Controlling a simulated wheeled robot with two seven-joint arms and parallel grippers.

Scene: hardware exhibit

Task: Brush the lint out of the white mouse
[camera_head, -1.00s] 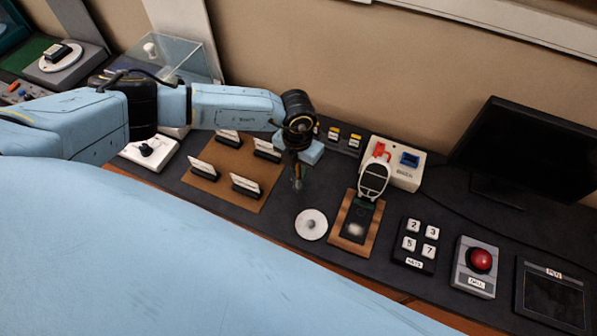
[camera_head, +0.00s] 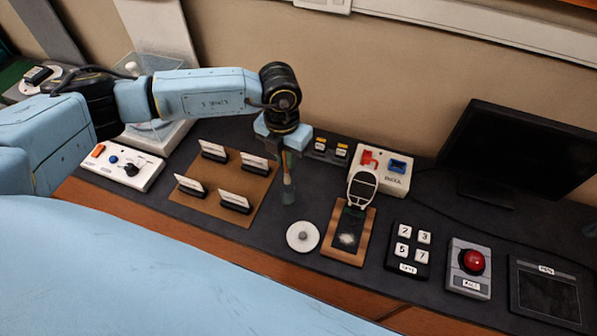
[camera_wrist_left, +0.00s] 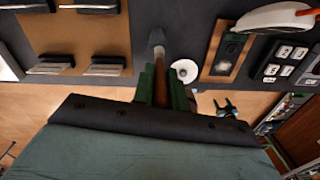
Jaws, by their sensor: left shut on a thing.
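The white mouse (camera_head: 362,188) stands tilted up at the back of a wooden-framed dark board (camera_head: 327,243). A pale fuzzy patch (camera_head: 348,239) lies on the dark part of the board, in front of the mouse. My left gripper (camera_head: 286,158) points down and is shut on a slim brush (camera_head: 288,190), held left of the board and apart from the mouse. In the left wrist view the brush's grey tip (camera_wrist_left: 157,38) sticks out beyond the green fingers (camera_wrist_left: 162,85), and the mouse (camera_wrist_left: 275,18) is at the upper right. My right gripper is out of view.
A white disc (camera_head: 302,237) lies between the brush and the board. A brown mat (camera_head: 238,185) with several card holders is on the left. A number keypad (camera_head: 408,250), a red button box (camera_head: 470,266) and a monitor (camera_head: 520,150) are on the right.

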